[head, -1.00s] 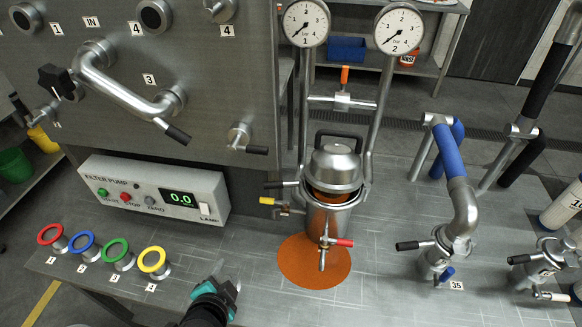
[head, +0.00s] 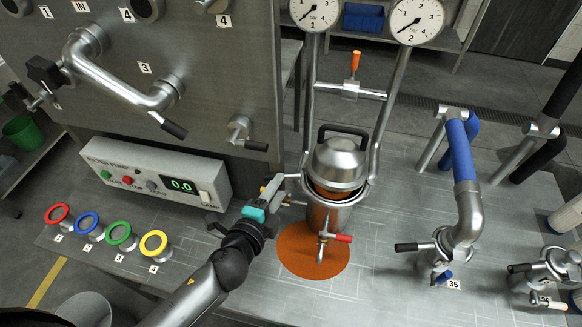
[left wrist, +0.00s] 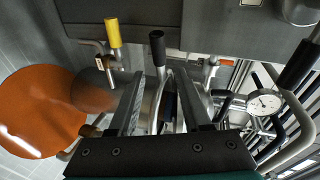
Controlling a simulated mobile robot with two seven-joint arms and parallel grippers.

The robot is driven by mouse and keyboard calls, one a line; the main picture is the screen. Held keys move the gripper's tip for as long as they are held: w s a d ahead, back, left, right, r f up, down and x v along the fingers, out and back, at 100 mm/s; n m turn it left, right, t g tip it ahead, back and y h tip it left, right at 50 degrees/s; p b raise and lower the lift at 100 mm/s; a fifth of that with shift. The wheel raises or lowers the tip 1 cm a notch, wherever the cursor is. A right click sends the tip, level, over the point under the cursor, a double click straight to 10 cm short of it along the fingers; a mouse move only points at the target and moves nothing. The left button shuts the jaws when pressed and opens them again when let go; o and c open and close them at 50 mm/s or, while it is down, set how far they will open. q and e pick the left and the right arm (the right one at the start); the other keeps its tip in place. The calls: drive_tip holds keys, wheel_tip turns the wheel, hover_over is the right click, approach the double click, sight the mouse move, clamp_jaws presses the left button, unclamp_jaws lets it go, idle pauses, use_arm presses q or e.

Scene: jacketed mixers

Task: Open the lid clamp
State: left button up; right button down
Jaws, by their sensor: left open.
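My left gripper (head: 274,189) is at the left side of the vessel, near rim height, and hides the levers there in the head view. In the left wrist view, a lever with a black grip (left wrist: 157,48), probably the lid clamp's, stands between my open, spread fingers (left wrist: 158,78). I cannot tell whether either finger touches it. A yellow-gripped valve lever (left wrist: 113,33) is just left of the fingers. My right gripper is not in view.
The pump control box (head: 157,172) and several coloured rings (head: 122,236) lie to the left. A red-handled tap (head: 340,238) sticks out of the vessel front. Two gauges (head: 416,20) stand above on pipes. A blue-sleeved pipe (head: 459,150) rises at right, with clear bench between.

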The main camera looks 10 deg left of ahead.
sight(288, 175)
use_arm(q)
drive_tip(key=x, duration=0.9)
drive_tip(key=shift+b, duration=0.3)
clamp_jaws()
idle(1.1)
